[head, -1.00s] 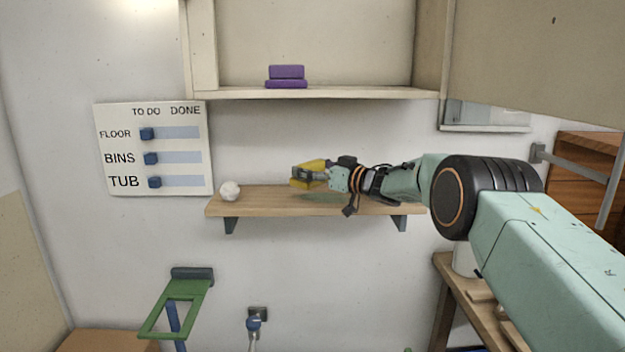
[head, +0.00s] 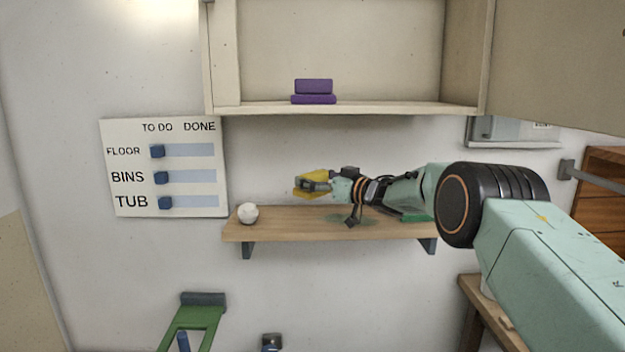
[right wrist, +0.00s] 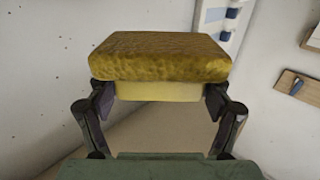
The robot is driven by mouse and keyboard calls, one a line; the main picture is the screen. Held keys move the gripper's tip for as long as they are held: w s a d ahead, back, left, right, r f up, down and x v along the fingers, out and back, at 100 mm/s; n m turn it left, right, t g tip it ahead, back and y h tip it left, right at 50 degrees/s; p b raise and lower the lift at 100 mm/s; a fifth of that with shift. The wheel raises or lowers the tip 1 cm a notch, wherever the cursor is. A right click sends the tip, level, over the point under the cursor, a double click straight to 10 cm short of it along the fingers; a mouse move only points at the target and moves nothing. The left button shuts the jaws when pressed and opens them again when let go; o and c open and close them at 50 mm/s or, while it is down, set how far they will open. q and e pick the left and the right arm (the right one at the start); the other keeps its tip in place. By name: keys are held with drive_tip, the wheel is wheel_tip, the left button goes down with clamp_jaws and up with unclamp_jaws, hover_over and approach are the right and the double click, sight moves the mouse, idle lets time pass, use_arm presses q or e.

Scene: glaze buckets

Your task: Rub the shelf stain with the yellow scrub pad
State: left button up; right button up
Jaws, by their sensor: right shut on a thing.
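My right gripper (head: 314,185) is shut on the yellow scrub pad (head: 300,185). In the head view they are above the wooden shelf (head: 290,231), left of the stain, and the pad looks clear of the board. The shelf stain (head: 345,219) is a dull green smear on the shelf top, partly hidden behind my wrist. In the right wrist view the pad (right wrist: 160,58) sits between the two fingers of the gripper (right wrist: 160,93), its rough darker side outward and a paler layer beneath. My left gripper is not in view.
A white lumpy ball (head: 248,213) is at the shelf's left end. A green object (head: 416,217) lies at its right end behind my arm. An open cabinet (head: 350,107) with purple blocks (head: 314,91) hangs above. A task board (head: 165,205) is left; a green frame (head: 195,322) stands below.

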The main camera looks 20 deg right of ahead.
drive_tip(key=shift+a+f+b, duration=0.1)
drive_tip(key=shift+f+b, duration=0.35)
wheel_tip(320, 180, down, 4)
drive_tip(key=b, duration=0.3)
drive_tip(key=shift+s+r, duration=0.15)
drive_tip(key=shift+r, duration=0.1)
drive_tip(key=shift+s+f+b, duration=0.3)
drive_tip(key=shift+f+b, duration=0.25)
drive_tip(key=shift+b, duration=0.15)
drive_tip(key=shift+w+f, duration=0.2)
drive_tip(key=shift+w, duration=0.1)
drive_tip(key=shift+r, duration=0.15)
